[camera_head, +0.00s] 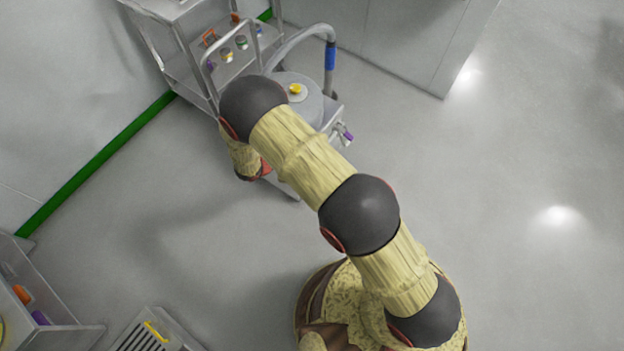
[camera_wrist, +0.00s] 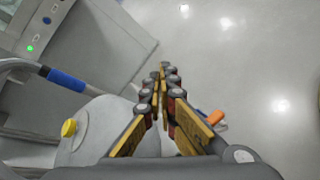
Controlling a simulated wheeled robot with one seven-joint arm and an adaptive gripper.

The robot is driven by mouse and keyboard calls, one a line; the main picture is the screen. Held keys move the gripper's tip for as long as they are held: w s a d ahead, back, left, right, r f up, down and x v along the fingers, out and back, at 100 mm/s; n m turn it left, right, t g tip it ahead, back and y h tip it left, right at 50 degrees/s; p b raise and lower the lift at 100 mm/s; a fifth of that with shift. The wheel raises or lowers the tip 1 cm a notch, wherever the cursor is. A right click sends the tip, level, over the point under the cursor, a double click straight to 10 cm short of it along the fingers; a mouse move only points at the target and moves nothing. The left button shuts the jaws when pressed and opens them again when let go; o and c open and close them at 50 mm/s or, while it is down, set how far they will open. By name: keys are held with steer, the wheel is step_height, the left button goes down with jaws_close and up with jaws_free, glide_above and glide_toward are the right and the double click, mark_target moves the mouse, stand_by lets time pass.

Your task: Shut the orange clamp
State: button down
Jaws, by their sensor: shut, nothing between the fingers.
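An orange piece, seemingly the orange clamp's handle (camera_wrist: 214,117), shows in the wrist view just right of my fingers. It sits low, partly hidden behind the right finger, so I cannot tell how far the clamp is open. My gripper (camera_wrist: 167,70) is shut and empty, its fingertips together left of and beyond the orange piece in the picture. In the head view my arm hides my gripper and this orange piece. The round grey vessel (camera_head: 311,108) on the cart has a yellow knob (camera_head: 295,90), which also shows in the wrist view (camera_wrist: 69,128).
A bent pipe with a blue band (camera_head: 330,55) rises beside the vessel. A purple-ended fitting (camera_head: 347,136) sticks out at the cart's right corner. A metal shelf cart (camera_head: 180,70) with small coloured items stands behind. A floor grate (camera_head: 150,335) lies lower left. The floor at right is clear.

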steer(key=s+a+f+n+t+y, duration=0.1)
steer(key=s+a+f+n+t, duration=0.15)
steer(key=f, duration=0.55)
steer(key=s+a+f+n+t+y, duration=0.1)
steer(key=s+f+n+y, duration=0.15)
steer(key=f, duration=0.55)
steer(key=s+a+f+n+t+y, duration=0.1)
steer(key=s+a+f+n+t, duration=0.2)
steer(key=f, duration=0.6)
steer(key=d+b+x, duration=0.1)
steer(key=b+x, duration=0.3)
steer(key=x, duration=0.6)
steer(key=shift+f+n+g, duration=0.2)
steer(key=shift+n+g, duration=0.15)
steer(key=shift+n, duration=0.05)
